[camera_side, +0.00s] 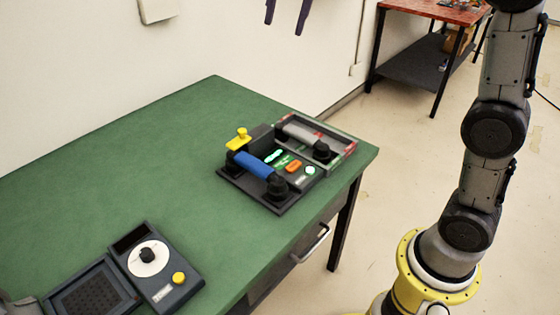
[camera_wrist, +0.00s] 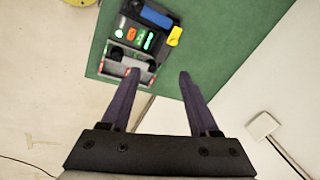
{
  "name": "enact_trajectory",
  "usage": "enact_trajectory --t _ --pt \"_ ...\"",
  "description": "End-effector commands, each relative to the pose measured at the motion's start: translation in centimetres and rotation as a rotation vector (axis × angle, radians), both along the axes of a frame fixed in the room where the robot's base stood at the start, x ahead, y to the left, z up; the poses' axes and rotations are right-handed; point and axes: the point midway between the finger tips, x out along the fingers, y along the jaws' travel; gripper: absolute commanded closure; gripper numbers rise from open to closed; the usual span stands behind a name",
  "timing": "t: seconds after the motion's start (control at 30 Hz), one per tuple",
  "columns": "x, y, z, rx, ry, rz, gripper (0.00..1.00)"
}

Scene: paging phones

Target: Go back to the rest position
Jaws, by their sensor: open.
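My gripper (camera_side: 283,27) shows only as two purple fingers at the top edge of the side view, high above the green table (camera_side: 130,170). In the wrist view the fingers (camera_wrist: 160,72) are spread apart with nothing between them. A phone base near the table's right end carries a blue handset (camera_side: 255,165), lying across its two black rests. A grey handset (camera_side: 305,138) lies in a framed cradle just behind it. The blue handset (camera_wrist: 155,17) and grey handset (camera_wrist: 128,56) also show in the wrist view, beyond the fingertips.
A dark unit with a white dial (camera_side: 148,258) and yellow button (camera_side: 178,278) sits at the table's front left. A drawer handle (camera_side: 312,245) sticks out in front. A red-topped table (camera_side: 437,12) stands behind.

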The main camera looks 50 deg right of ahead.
Motion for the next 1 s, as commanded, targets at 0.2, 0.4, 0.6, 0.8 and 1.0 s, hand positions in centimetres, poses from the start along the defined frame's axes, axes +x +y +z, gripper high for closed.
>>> enact_trajectory --t 0.2,0.4,0.6,0.8,1.0 --pt "-8.3 -0.1 0.6 -0.050 -0.079 0.159 0.39" --pt "-15.5 -0.1 -2.1 -0.122 -0.141 0.347 0.39" --pt "-21.8 -0.1 -7.8 -0.221 -0.190 0.581 0.39" --pt "-25.6 -0.1 -14.7 -0.324 -0.195 0.838 0.39" --pt "-25.7 -0.1 -17.6 -0.408 -0.191 1.049 0.39"
